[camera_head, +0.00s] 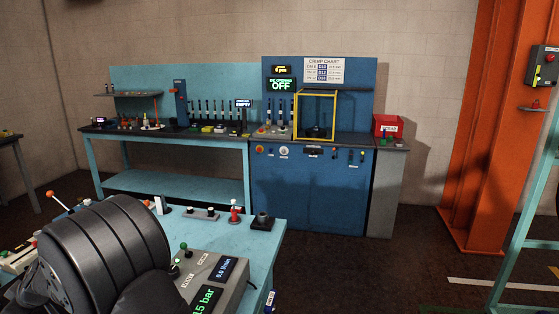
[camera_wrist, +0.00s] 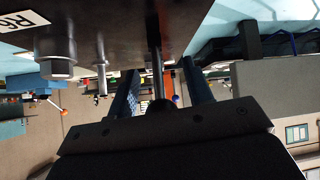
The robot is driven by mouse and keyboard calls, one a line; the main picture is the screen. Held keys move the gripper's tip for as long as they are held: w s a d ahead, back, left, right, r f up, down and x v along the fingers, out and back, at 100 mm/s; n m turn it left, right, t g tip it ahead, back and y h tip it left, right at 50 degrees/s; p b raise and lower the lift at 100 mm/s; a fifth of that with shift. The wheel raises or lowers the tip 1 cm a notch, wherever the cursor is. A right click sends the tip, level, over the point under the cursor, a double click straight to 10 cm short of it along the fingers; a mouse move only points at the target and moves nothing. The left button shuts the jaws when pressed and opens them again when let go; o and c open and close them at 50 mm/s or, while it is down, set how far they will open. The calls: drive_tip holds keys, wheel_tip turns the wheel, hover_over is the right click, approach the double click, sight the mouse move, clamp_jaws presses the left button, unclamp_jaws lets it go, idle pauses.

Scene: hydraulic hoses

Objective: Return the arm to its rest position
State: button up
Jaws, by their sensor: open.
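My gripper (camera_wrist: 160,88) shows in the wrist view, with its dark body across the bottom and two dark fingers reaching upward. The fingers are apart, and I see nothing clearly held between them. A thin rod and a small dark round knob show in the gap behind; I cannot tell whether they touch a finger. The wrist picture appears upside down. A dark surface (camera_wrist: 110,25) with a label "R6" fills its top left, close to the fingers. In the head view I cannot make out my gripper.
In the head view, a large dark ribbed body hides part of the near turquoise bench (camera_head: 262,243). A control box (camera_head: 212,283) reads "15 bar". Behind stand a blue crimp station (camera_head: 310,190), a turquoise workbench (camera_head: 170,188) and an orange column (camera_head: 485,130). Open floor lies between.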

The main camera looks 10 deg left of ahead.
drive_tip(key=shift+d+r, duration=0.1)
drive_tip(key=v, duration=1.7)
drive_tip(key=x, duration=1.7)
drive_tip(key=shift+a, duration=0.25)
drive_tip(key=shift+s+h, duration=0.1)
drive_tip(key=shift+h, duration=0.2)
drive_tip(key=shift+a+h, duration=0.5)
drive_tip(key=shift+h, duration=0.6)
drive_tip(key=shift+a+h, duration=0.5)
drive_tip(key=shift+h, duration=0.6)
drive_tip(key=v, duration=1.1)
drive_tip(key=shift+r, duration=0.15)
